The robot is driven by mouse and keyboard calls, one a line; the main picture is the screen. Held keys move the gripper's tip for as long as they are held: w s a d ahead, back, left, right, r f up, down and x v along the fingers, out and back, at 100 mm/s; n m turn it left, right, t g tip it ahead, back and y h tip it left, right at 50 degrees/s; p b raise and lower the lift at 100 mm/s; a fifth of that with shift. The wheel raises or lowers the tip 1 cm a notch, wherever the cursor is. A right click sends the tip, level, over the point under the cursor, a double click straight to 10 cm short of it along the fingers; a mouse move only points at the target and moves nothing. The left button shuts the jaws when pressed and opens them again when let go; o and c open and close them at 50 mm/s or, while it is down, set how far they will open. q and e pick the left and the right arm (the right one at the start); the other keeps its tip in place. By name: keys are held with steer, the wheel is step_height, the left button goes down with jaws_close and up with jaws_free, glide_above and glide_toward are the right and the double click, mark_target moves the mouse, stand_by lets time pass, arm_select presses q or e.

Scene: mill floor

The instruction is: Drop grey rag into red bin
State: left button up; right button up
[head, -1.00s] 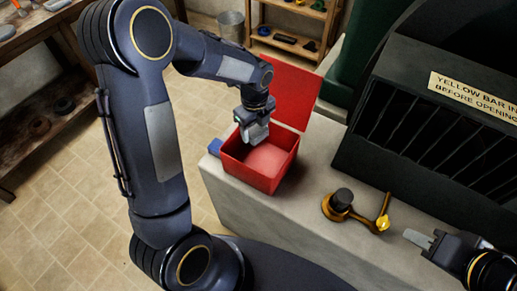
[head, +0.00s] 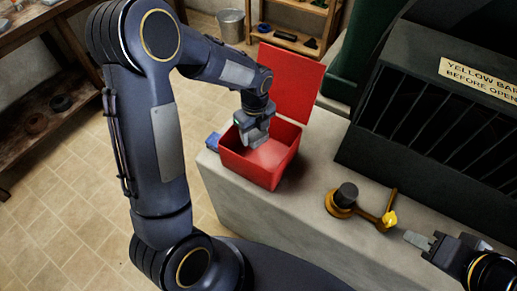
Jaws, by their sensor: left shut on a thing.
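The red bin (head: 258,172) stands on the near left end of a pale counter, with its red lid (head: 291,83) raised at the back. My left gripper (head: 256,138) points down at the bin's open mouth, near its left back side. It is shut on a small grey thing, which looks like the grey rag; its outline blends with the grey fingers. My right gripper (head: 418,240) is at the lower right, apart from the bin; I cannot tell whether its fingers are open.
A brass lever with a black knob (head: 346,195) and a yellow end (head: 389,218) is on the counter (head: 300,215) before my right gripper. A dark slatted machine (head: 440,120) stands behind. A small blue thing (head: 213,141) is left of the bin.

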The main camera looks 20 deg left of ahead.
arm_select(q)
steer(key=o, duration=1)
steer(key=shift+r, duration=0.1)
step_height(320, 180, up, 7)
steer(key=shift+r, duration=0.35)
steer(key=shift+s+a+r+n, duration=0.1)
steer(key=shift+s+r+n, duration=0.15)
steer(key=shift+n, duration=0.05)
steer(key=s+r+n+t+h, duration=0.1)
steer(key=s+r+n+t, duration=0.1)
steer(key=s+n, duration=0.5)
steer(key=s+d+r+n+t+h, duration=0.1)
steer(key=s+r+n, duration=0.1)
steer(key=s+n, duration=0.5)
steer(key=s+r+n+t+h, duration=0.1)
steer(key=s+r+n+t, duration=0.1)
steer(key=s+n, duration=0.5)
steer(key=shift+s+d+r+n+t+h, duration=0.1)
steer(key=shift+r+n+t+h, duration=0.1)
steer(key=shift+n, duration=0.8)
steer(key=shift+d+r+n+t+h, duration=0.1)
steer(key=shift+r+n+h, duration=0.1)
steer(key=shift+n, duration=0.8)
